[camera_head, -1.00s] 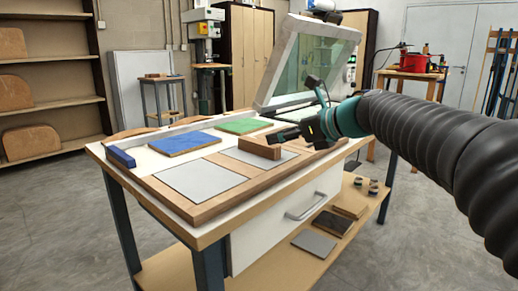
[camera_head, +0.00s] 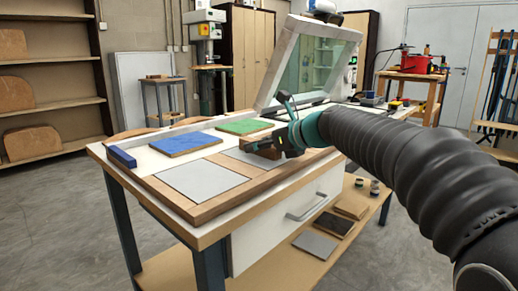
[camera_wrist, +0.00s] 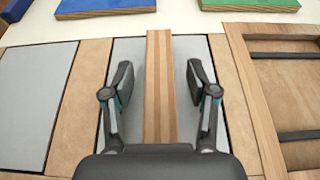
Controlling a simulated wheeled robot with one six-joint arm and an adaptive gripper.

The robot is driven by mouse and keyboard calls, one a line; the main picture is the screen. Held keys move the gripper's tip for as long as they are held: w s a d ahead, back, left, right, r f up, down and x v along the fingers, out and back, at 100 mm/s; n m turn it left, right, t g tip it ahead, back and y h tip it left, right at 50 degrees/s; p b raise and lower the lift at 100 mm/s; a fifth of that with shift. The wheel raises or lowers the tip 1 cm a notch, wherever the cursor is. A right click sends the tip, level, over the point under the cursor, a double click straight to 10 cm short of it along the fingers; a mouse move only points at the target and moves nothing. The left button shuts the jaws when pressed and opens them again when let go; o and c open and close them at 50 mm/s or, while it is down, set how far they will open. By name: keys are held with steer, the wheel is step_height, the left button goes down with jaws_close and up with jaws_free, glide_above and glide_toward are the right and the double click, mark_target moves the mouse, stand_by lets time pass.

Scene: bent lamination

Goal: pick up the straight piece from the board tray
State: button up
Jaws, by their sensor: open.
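The straight piece is a long striped brown wooden block (camera_wrist: 160,118). In the wrist view it runs upright through the middle, over a grey panel of the board tray (camera_wrist: 78,105). My gripper (camera_wrist: 160,82) is open, with one finger on each side of the block and a visible gap on both sides. In the head view the board tray (camera_head: 213,205) is a wooden frame with grey panels on the workbench. There my gripper (camera_head: 258,146) is at the block and hides most of it.
A blue-topped board (camera_head: 186,143) and a green-topped board (camera_head: 244,127) lie behind the tray. A small blue block (camera_head: 122,157) sits at the bench's left corner. A tilted glass-panelled frame (camera_head: 308,62) rises behind my gripper. The left grey panel is bare.

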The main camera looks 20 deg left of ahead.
jaws_close()
steer(key=shift+r, duration=0.15)
